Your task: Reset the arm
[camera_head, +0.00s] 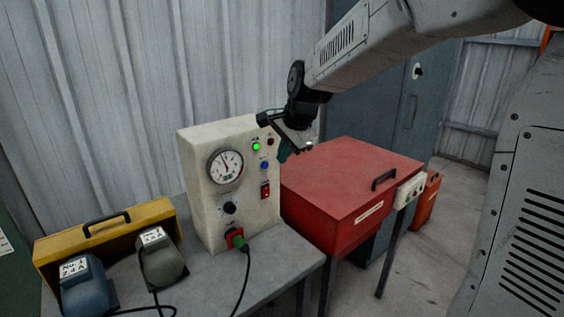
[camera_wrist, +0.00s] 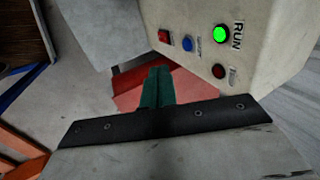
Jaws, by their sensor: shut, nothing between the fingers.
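My gripper (camera_head: 284,154) hangs at the end of my raised arm, just right of the cream control box (camera_head: 205,175) and above the red box's back left corner. Its teal fingers also show in the wrist view (camera_wrist: 158,75), pressed together with nothing between them. The gripper looks apart from the control box, though the exact gap is hard to tell. The green RUN lamp (camera_wrist: 220,34) on the box is lit.
A red lidded box (camera_head: 345,180) on legs stands right of the grey table (camera_head: 285,262). A green plug (camera_head: 239,243) with a cable sits in the control box's lower socket. A yellow case (camera_head: 150,215) and two pedal-like units, blue (camera_head: 85,290) and grey-green (camera_head: 162,262), are at left.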

